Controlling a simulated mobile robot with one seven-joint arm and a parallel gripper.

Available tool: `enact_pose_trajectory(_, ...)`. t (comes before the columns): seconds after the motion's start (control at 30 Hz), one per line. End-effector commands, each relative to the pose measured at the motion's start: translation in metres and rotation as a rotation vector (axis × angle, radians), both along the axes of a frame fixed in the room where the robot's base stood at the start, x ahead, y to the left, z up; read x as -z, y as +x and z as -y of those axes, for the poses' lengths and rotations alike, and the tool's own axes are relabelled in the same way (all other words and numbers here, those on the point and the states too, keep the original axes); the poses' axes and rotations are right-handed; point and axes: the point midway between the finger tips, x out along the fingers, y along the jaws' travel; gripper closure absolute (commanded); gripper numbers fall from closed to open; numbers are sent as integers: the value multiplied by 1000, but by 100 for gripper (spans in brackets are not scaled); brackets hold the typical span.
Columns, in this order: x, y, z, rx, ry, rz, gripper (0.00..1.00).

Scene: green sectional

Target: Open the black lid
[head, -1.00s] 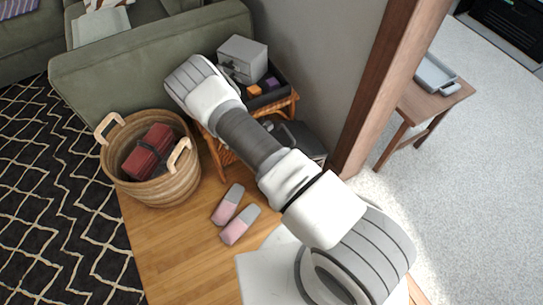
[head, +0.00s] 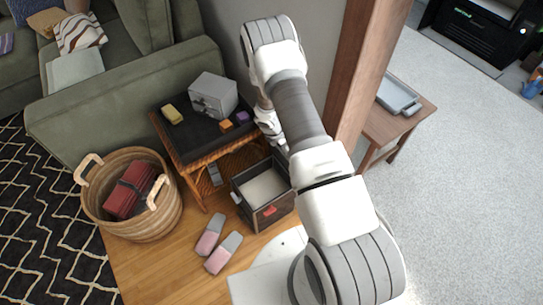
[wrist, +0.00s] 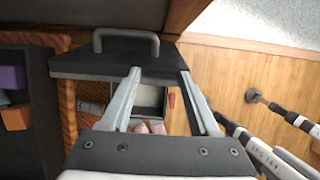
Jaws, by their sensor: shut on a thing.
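The black lid (wrist: 75,64), a flat dark panel with a grey bar handle (wrist: 125,38), is across the upper part of the wrist view. My gripper (wrist: 160,74) has its two fingers at the lid and is shut on it; the exact contact is hard to see. The dark box (head: 281,207) stands on the wood floor with its top uncovered and its pale inside showing. The box's inside also shows between my fingers in the wrist view. In the head view my arm covers most of the lid and my fingertips.
A wicker table (head: 195,150) with a black top beside the box holds a grey safe (head: 213,95) and small coloured blocks. A wicker basket (head: 150,222) and two pink-grey slippers (head: 223,253) are on the floor to the left. A wooden post (head: 350,75) stands close right of my arm.

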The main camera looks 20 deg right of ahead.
Motion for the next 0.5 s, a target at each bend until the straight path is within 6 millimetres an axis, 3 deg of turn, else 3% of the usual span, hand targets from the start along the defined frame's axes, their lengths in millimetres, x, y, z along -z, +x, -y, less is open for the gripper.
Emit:
enact_pose_trajectory(0.03, -3, 4, 15, 8, -3, 3, 100)
enact_pose_trajectory(0.2, -6, 12, 45, 7, -4, 2, 100)
enact_pose_trajectory(0.5, -6, 20, 74, 4, -4, 1, 100)
